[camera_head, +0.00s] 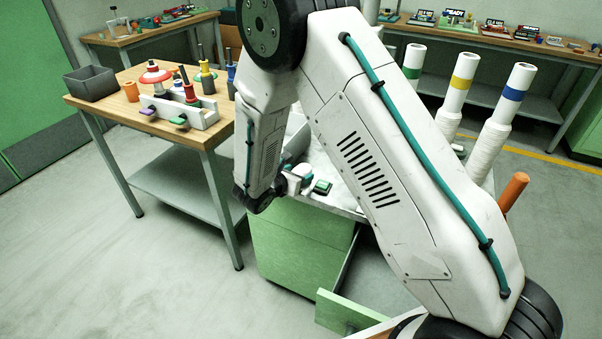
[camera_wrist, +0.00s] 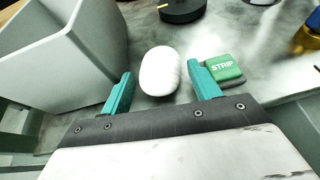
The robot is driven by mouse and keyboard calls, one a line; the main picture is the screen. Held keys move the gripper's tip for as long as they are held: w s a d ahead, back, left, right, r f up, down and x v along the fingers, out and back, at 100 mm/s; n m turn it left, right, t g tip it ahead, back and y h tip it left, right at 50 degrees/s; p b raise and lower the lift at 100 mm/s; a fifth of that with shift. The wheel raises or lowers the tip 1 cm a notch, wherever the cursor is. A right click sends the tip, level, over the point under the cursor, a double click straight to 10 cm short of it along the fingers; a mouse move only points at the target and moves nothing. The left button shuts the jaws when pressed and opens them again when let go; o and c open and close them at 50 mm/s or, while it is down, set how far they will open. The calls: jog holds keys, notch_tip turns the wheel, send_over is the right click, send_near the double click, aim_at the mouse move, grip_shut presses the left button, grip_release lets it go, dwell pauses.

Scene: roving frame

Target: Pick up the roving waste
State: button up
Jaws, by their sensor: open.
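A white, rounded, oblong piece, which looks like the roving waste (camera_wrist: 160,71), lies on the marbled grey worktop in the wrist view. My gripper (camera_wrist: 160,82) is open, its two teal fingers on either side of the near part of the white piece. The left finger has a gap to it; the right finger is also apart from it. Nothing is held.
A green block marked STRIP (camera_wrist: 222,70) lies just right of the right finger. A grey open bin (camera_wrist: 62,50) stands close on the left. A dark round object (camera_wrist: 182,10) is beyond. White bobbins (camera_head: 459,85) stand at right; a green drawer (camera_head: 345,310) is open below.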

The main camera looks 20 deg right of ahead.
aim_at(302, 171)
jog(key=x, duration=0.3)
jog(key=shift+w+d+f, duration=0.1)
jog(key=shift+f, duration=0.05)
jog(key=c, duration=0.7)
jog(key=shift+c, duration=0.2)
